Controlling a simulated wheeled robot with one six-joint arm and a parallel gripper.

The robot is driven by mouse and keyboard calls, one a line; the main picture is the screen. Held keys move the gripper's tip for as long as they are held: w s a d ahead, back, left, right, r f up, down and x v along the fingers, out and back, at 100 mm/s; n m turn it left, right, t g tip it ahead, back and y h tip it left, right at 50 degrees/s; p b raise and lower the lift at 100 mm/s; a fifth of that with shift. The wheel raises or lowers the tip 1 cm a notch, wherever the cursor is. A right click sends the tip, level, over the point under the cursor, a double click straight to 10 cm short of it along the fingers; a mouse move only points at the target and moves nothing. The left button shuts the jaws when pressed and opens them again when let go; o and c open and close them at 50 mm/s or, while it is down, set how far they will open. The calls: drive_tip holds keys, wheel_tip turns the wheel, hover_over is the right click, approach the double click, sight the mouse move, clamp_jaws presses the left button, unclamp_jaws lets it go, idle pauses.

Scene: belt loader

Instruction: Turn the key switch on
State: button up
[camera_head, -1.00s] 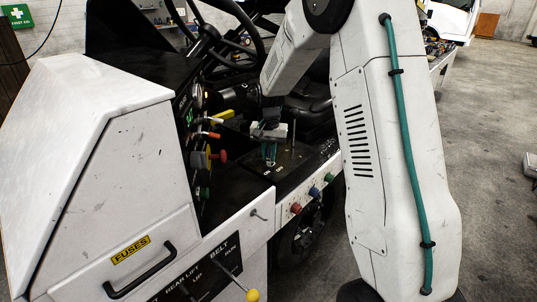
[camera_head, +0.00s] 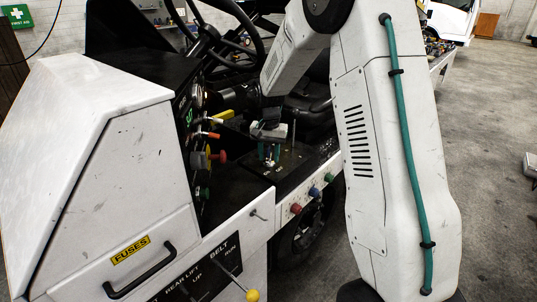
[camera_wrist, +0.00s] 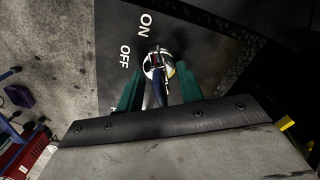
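The key switch (camera_wrist: 157,64) is a round metal lock on a dark panel in the wrist view, with a dark blue key (camera_wrist: 158,88) in it. White ON and OFF labels sit to its left; I cannot tell which one the key points to. My gripper (camera_wrist: 161,72) has its two green fingers apart, one on each side of the key, with gaps showing. In the head view my gripper (camera_head: 269,152) points down over the dark console (camera_head: 290,165) beside the seat.
The white loader cabinet (camera_head: 115,155) with a FUSES label fills the left. Coloured knobs and levers (camera_head: 208,157) stick out left of my gripper. A steering wheel (camera_head: 240,30) is behind. A yellow-knobbed lever (camera_head: 252,295) is in front. Open floor lies to the right.

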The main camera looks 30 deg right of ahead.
drive_tip(key=shift+r, duration=0.1)
wheel_tip(320, 180, up, 8)
drive_tip(key=shift+f, duration=0.2)
idle(0.7)
drive_tip(key=s+a+r+n, duration=0.3)
drive_tip(key=s+a, duration=0.1)
drive_tip(key=s, duration=0.8)
drive_tip(key=s+a+r+n+t, duration=0.1)
drive_tip(key=s+a+r+n, duration=0.1)
drive_tip(key=s, duration=1)
drive_tip(key=s+a+r+n, duration=0.3)
drive_tip(key=s+a, duration=0.3)
drive_tip(key=s, duration=0.7)
drive_tip(key=shift+a+r+n, duration=0.3)
drive_tip(key=shift+r, duration=0.15)
